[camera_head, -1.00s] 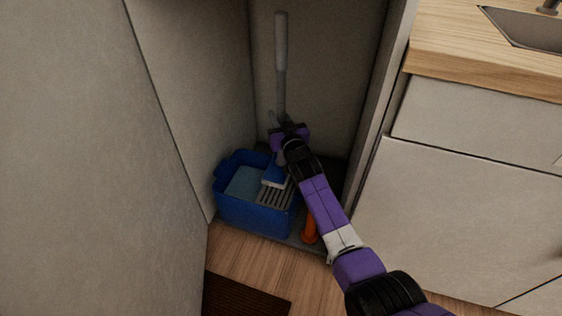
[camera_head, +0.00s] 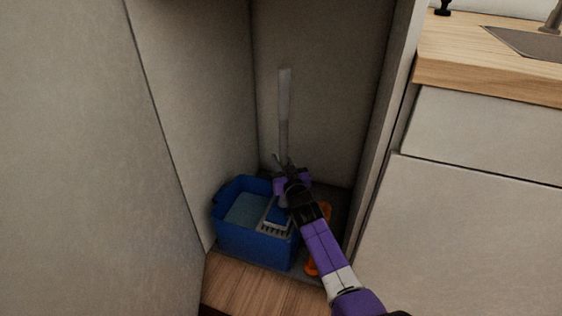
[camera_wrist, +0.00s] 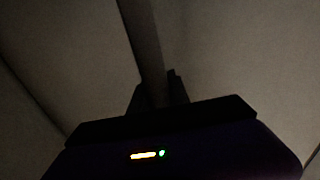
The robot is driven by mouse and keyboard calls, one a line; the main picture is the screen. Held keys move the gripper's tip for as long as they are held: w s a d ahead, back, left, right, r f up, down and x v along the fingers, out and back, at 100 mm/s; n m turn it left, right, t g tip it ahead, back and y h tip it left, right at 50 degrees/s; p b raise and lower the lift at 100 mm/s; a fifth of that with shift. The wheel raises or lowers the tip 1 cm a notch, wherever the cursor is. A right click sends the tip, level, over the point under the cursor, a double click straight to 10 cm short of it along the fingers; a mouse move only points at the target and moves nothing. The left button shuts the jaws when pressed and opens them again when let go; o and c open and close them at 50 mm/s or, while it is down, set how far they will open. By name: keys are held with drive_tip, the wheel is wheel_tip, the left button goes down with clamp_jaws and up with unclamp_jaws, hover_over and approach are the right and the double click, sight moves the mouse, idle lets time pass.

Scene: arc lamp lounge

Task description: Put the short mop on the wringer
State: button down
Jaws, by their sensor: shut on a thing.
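The short mop has a pale grey handle (camera_head: 284,105) that stands nearly upright in the cupboard corner. My gripper (camera_head: 284,172) is shut on the lower handle. The mop's blue and white head (camera_head: 278,216) is below the gripper, over the grey slatted wringer (camera_head: 272,228). I cannot tell whether the head rests on the slats or hovers just above them. The wringer is at the right side of a blue bucket (camera_head: 252,247) on the cupboard floor. In the dark wrist view, the handle (camera_wrist: 145,45) runs up from between the jaws.
An orange object (camera_head: 312,267) stands right of the bucket, partly behind my arm. Cupboard walls (camera_head: 200,110) close in on the left and back, and a panel edge (camera_head: 385,120) on the right. A wooden counter (camera_head: 490,75) is further right.

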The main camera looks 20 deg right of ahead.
drive_tip(key=c, duration=1.2)
unclamp_jaws()
drive_tip(key=shift+c, duration=0.2)
drive_tip(key=shift+r+p, duration=0.2)
drive_tip(key=shift+p, duration=0.15)
drive_tip(key=s+p, duration=0.6)
drive_tip(key=s, duration=0.6)
drive_tip(key=shift+f, duration=0.15)
